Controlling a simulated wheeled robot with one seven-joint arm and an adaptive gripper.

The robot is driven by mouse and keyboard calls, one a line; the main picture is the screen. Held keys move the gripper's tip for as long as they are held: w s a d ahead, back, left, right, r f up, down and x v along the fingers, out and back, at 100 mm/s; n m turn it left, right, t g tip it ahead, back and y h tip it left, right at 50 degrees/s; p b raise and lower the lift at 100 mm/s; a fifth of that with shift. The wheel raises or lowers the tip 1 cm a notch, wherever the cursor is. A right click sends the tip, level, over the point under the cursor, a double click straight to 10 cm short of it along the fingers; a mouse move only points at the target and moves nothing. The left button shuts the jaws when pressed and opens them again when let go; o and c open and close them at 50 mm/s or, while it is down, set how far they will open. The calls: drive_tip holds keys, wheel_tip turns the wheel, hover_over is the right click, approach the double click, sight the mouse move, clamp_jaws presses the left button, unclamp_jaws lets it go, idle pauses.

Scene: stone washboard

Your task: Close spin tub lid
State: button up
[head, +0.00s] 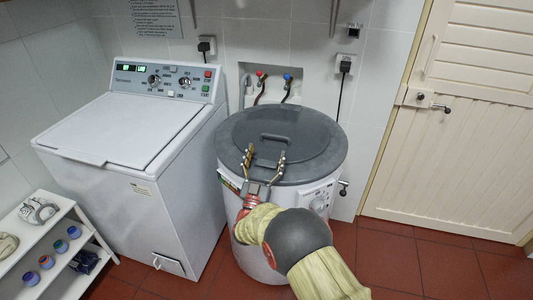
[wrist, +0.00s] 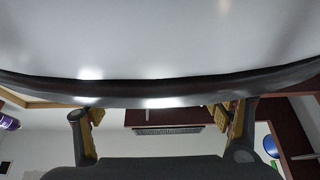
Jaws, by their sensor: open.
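The spin tub (head: 228,210) is a white round drum on the tiled floor, right of the washing machine. Its dark grey round lid (head: 310,130), with a bar handle (head: 278,138) on top, lies flat over the tub's top. My gripper (head: 265,153) is at the lid's front edge, its two fingers spread apart with nothing seen between them. In the wrist view, the fingers of my gripper (wrist: 160,118) stand apart below a dark curved rim (wrist: 200,88) with a pale surface above it. I cannot tell whether the fingers touch the rim.
A white top-loading washing machine (head: 130,120) stands close on the left. A white shelf (head: 75,215) with small jars is at the lower left. A closed cream door (head: 450,150) is at the right, with clear red floor before it.

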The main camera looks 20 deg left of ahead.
drive_tip(key=v, duration=1.1)
drive_tip(key=shift+s+f, duration=0.25)
drive_tip(key=shift+s, duration=0.05)
